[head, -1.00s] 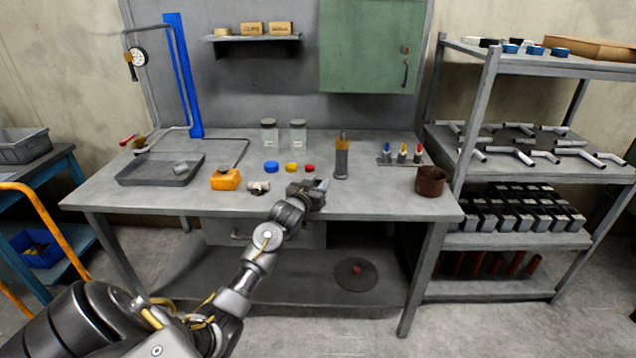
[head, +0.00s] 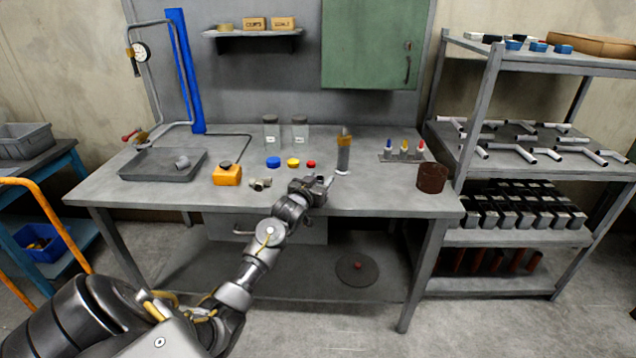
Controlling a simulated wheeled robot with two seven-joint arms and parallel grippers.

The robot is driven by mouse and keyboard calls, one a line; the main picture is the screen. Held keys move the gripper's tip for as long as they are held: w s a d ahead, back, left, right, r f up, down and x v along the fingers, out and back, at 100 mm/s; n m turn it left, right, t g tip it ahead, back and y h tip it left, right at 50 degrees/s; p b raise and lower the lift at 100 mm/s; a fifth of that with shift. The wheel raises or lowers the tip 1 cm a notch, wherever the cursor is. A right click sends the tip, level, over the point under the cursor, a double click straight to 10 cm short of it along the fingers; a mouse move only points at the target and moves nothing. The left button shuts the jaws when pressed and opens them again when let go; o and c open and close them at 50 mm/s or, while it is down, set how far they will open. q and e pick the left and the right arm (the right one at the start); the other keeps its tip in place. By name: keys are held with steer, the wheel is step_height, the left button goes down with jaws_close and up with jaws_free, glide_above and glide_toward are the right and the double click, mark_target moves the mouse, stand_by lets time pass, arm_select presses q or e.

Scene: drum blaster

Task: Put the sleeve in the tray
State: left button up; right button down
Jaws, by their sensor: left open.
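A short light-grey cylinder, which looks like the sleeve (head: 183,162), lies in the right part of the shallow dark tray (head: 140,175) at the left of the workbench. My left gripper (head: 327,181) is over the front middle of the bench, well to the right of the tray. Its jaws are open, with their tips pointing right. A small pale patch shows at the fingertips, too small to tell what it is. A small metal fitting (head: 260,184) lies on the bench left of the gripper. My right gripper is out of view.
An orange box (head: 227,175) stands between tray and fitting. Blue (head: 273,162), yellow and red caps lie behind the gripper, before two glass jars (head: 271,133). A dark upright tool (head: 344,155) stands close to the gripper's right. A brown cup (head: 431,178) is at the right end.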

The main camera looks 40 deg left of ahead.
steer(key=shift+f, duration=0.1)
arm_select(q)
steer(key=shift+f+b, duration=0.1)
steer(key=shift+b, duration=0.45)
steer(key=v, duration=1.1)
steer(key=shift+f, duration=0.2)
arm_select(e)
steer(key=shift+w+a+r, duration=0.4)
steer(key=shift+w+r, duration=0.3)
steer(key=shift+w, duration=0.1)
arm_select(q)
steer(key=shift+w, duration=0.1)
